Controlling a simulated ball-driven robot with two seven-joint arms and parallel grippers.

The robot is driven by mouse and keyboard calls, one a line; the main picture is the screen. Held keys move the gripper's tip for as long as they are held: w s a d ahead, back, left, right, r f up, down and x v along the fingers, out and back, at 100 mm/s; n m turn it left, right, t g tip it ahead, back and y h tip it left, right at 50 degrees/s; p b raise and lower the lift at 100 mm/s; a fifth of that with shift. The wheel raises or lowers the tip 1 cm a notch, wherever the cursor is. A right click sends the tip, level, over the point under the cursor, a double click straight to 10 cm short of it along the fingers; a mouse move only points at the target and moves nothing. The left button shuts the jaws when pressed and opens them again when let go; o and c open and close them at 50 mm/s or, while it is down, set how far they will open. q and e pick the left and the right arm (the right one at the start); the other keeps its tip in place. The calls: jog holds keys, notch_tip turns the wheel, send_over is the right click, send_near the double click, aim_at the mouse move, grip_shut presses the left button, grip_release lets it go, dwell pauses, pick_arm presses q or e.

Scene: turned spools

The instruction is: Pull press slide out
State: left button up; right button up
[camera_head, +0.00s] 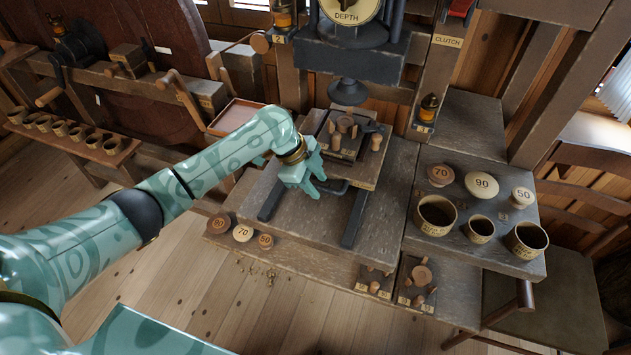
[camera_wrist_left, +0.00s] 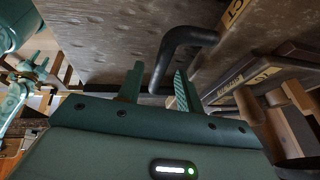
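The press slide (camera_head: 366,175) is a wooden plate under the press ram, carrying a dark fixture with wooden knobs. Its dark bent handle (camera_head: 341,187) is at the slide's front edge, partly hidden by my left gripper (camera_head: 318,182). In the left wrist view the handle (camera_wrist_left: 181,38) runs down between the fingertips of my left gripper (camera_wrist_left: 158,88). The fingers are apart, with a gap beside the handle; contact is not clear. In that view, a small teal arm part at the left edge looks like my right arm; its finger state is unclear.
Two dark rails (camera_head: 354,219) extend forward on the bench (camera_head: 300,222). Cups (camera_head: 436,215) and more numbered discs (camera_head: 482,186) stand on the right shelf. The press ram (camera_head: 348,92) hangs above the slide.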

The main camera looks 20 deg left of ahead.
pick_arm(q)
grip_shut()
jog(key=shift+s+r+p, duration=0.1)
jog(key=shift+s+p, duration=0.2)
jog(key=shift+p, duration=0.1)
jog(key=s+p, duration=0.8)
jog(key=shift+s+a+r, duration=0.2)
jog(key=shift+r, duration=0.2)
jog(key=s+p, duration=0.7)
jog(key=s, duration=0.5)
jog(key=shift+a+f+p, duration=0.15)
jog(key=shift+f+p, duration=0.15)
jog(key=shift+f, duration=0.15)
jog(key=shift+s, duration=0.15)
grip_release()
